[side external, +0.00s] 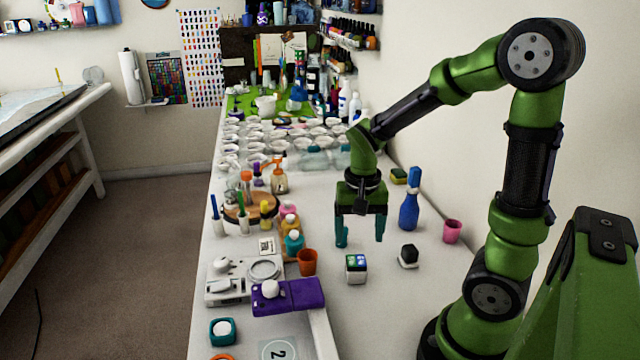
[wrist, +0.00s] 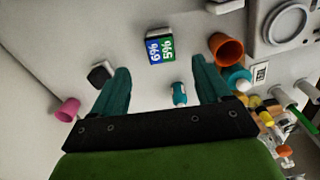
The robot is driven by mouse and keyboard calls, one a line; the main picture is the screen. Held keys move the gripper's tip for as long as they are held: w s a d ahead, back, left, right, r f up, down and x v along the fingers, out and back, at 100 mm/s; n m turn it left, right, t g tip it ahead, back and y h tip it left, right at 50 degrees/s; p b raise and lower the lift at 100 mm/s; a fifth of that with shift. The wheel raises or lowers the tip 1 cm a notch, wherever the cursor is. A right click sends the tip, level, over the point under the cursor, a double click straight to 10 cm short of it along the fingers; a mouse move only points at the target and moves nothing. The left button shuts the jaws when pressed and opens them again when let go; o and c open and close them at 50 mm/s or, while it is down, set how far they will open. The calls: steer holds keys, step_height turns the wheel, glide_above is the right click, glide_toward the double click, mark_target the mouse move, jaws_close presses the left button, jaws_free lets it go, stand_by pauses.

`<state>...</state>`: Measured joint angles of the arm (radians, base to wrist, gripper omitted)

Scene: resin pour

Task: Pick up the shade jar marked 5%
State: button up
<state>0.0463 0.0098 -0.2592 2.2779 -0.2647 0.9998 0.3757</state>
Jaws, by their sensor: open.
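Two small labels lie side by side on one small block-like thing in the wrist view, a green one marked 5% (wrist: 167,46) and a blue one marked 6% (wrist: 154,50). I cannot tell whether they are separate jars. The pair (side external: 356,270) stands on the white table in the side external view, below and slightly left of my gripper. My gripper (side external: 360,242) is open and empty above the table, its teal fingers pointing down. In the wrist view the labels lie beyond the fingertips (wrist: 161,70), between their lines.
A small teal bottle (wrist: 179,93) shows between the fingers in the wrist view. A black-topped item (side external: 408,256), pink cup (side external: 452,231) and blue bottle (side external: 409,210) stand right. An orange cup (side external: 307,262), purple device (side external: 288,296) and scale (side external: 232,285) stand left.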

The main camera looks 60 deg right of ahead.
mark_target(356, 261)
steer(key=f, duration=1.1)
steer(key=shift+w+d, duration=0.15)
steer(key=shift+d, duration=0.05)
steer(key=shift+r, duration=0.1)
steer(key=c, duration=1.1)
